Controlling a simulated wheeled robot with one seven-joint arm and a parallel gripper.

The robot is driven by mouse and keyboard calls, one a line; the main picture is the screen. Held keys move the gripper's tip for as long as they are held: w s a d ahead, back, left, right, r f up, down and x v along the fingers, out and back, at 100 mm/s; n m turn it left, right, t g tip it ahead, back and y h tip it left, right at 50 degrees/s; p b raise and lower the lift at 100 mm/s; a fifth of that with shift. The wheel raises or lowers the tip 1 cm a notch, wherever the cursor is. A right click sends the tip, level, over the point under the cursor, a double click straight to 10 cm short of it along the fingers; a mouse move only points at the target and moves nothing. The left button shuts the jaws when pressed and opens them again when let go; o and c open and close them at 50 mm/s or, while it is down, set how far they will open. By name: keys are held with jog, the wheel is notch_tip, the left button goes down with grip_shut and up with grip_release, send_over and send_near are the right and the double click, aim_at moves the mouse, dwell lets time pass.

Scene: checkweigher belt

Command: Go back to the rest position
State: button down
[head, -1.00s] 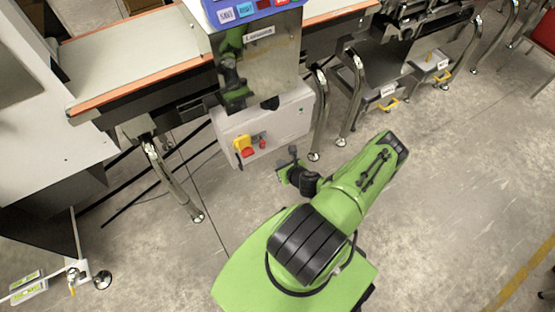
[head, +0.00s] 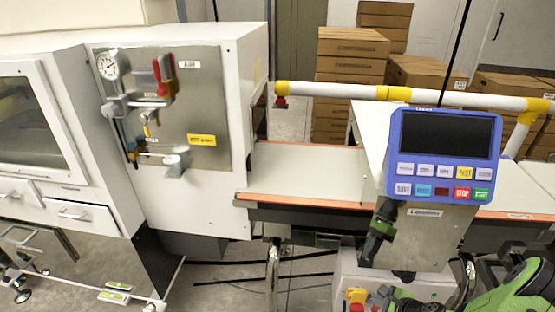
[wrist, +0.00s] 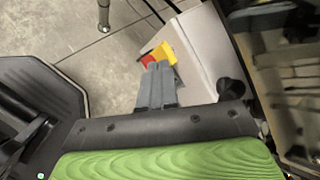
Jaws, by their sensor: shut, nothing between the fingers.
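My gripper shows in the wrist view (wrist: 157,85), its two grey fingers together with nothing between them. They point toward a red and yellow switch (wrist: 163,54) on a pale cabinet; whether they touch it cannot be told, but no grip is seen. In the head view, my green arm enters at the lower right, in front of the checkweigher's lower cabinet (head: 415,285). The fingers cannot be made out clearly there. The same yellow and red switch (head: 356,297) sits at the bottom edge.
A blue control panel (head: 443,155) stands above the belt (head: 310,162) with its orange edge. A white cabinet with gauge and valves (head: 190,130) stands left. A white and yellow rail (head: 345,90) and stacked boxes (head: 350,70) are behind. Bare floor (wrist: 105,70) shows in the wrist view.

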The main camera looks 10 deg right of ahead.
jog(key=s+a+r+n+g+p, duration=0.1)
jog(key=a+r+n, duration=0.35)
jog(key=r, duration=0.45)
jog(key=a+r+n+g+h+p, duration=0.1)
jog(key=a+r+n+g+p, duration=0.1)
jog(key=a+r+n, duration=0.35)
jog(key=s+a+r+n+g+p, duration=0.1)
jog(key=a+r+n, duration=0.3)
jog(key=r, duration=0.7)
jog(key=s+a+r+n+t+h+p, duration=0.1)
jog(key=s+a+r+n+p, duration=0.3)
jog(key=s+r+n, duration=0.6)
jog(key=s+a+r, duration=0.2)
jog(key=s+r, duration=0.4)
jog(key=shift+s+a, duration=0.2)
jog(key=shift+s, duration=0.15)
